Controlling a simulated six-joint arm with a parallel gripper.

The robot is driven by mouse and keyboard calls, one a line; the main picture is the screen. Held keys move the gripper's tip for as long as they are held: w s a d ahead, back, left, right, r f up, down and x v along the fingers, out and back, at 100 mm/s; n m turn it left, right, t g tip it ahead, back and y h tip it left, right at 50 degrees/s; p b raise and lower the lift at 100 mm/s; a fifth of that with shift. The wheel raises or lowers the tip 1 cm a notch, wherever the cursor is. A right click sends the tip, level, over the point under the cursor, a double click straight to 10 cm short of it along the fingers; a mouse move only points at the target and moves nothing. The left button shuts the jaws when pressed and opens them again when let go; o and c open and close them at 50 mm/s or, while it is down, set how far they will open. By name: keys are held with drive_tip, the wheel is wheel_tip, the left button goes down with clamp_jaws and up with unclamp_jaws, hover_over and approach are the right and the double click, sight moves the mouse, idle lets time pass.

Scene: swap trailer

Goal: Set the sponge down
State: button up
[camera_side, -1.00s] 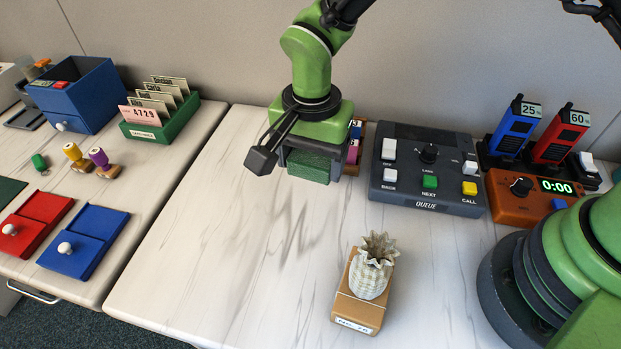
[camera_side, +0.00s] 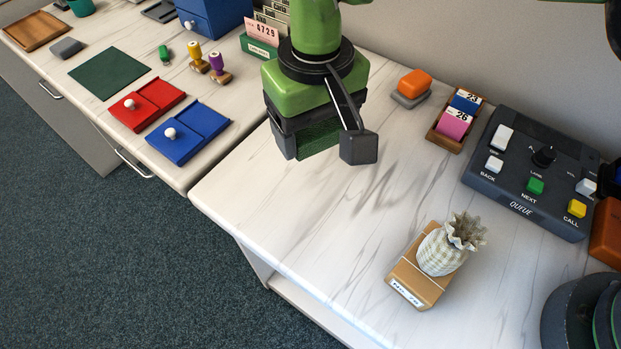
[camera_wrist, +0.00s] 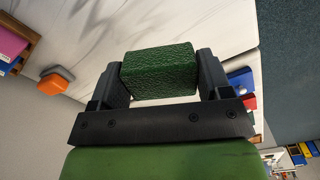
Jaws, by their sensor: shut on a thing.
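The sponge, a dark green rough-textured block (camera_side: 317,139), is in my gripper (camera_side: 320,146). The wrist view shows the sponge (camera_wrist: 159,71) squeezed between the two dark fingers of my gripper (camera_wrist: 161,75). In the side view my gripper holds it over the left part of the near marble-topped desk (camera_side: 300,215), with a finger partly covering it. It appears to be held above the surface, apart from other objects. A flat dark green mat (camera_side: 109,73) lies on the left desk.
A gap separates the desks.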

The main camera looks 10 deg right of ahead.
sight(312, 188)
wheel_tip(312, 188, down, 10)
drive_tip(key=shift+s+a+r, duration=0.1)
drive_tip(key=shift+a, duration=0.05)
idle(0.3)
drive_tip(key=shift+f+n, duration=0.2)
drive_tip(key=shift+n, duration=0.1)
drive_tip(key=o, duration=0.9)
